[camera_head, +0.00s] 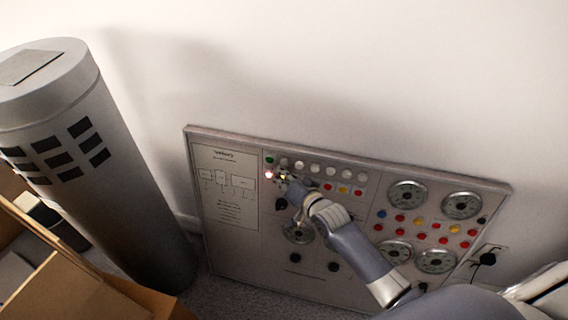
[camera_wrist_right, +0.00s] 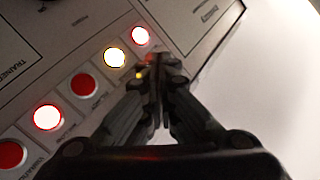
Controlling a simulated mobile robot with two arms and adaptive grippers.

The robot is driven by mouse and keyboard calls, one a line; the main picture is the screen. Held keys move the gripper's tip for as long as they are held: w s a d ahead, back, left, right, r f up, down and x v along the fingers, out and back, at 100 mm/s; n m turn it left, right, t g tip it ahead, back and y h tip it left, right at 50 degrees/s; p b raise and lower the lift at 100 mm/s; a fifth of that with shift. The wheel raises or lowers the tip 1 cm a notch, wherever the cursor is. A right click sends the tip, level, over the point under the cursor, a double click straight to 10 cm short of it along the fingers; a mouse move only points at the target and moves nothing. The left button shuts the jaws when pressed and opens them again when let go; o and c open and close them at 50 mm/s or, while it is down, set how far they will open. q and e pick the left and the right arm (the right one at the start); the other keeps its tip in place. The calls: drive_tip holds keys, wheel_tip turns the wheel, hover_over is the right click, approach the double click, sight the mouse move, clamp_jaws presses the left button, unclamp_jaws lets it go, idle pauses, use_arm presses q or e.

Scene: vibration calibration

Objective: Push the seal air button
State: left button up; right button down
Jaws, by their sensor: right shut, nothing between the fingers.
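The control panel (camera_head: 330,283) leans against the wall with rows of coloured buttons; I cannot tell which is the seal air button, as the labels are too small. My right gripper (camera_head: 284,178) is shut and empty at the panel's upper left button rows. A glowing red button (camera_head: 269,175) lies just left of its tips. In the right wrist view the shut fingertips (camera_wrist_right: 155,62) are beside a lit yellow button (camera_wrist_right: 116,57) and a lit red button (camera_wrist_right: 140,36); I cannot tell whether they touch anything. My left gripper is out of view.
A tall grey cylinder (camera_head: 130,190) stands left of the panel. Cardboard boxes (camera_head: 75,285) are at the lower left. Round dials (camera_head: 407,195) and a black plug (camera_head: 487,258) are on the right. White wall above the panel is clear.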

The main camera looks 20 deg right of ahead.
drive_tip(key=shift+w+d, duration=0.1)
drive_tip(key=shift+w, duration=0.05)
drive_tip(key=shift+w+d+f, duration=0.1)
drive_tip(key=shift+w+d, duration=0.05)
drive_tip(key=shift+w, duration=0.05)
drive_tip(key=shift+w+d, duration=0.2)
drive_tip(key=shift+w, duration=0.15)
idle(0.6)
idle(0.4)
drive_tip(key=shift+s+a+p, duration=0.4)
drive_tip(key=shift+s+p, duration=0.15)
drive_tip(key=shift+s, duration=0.15)
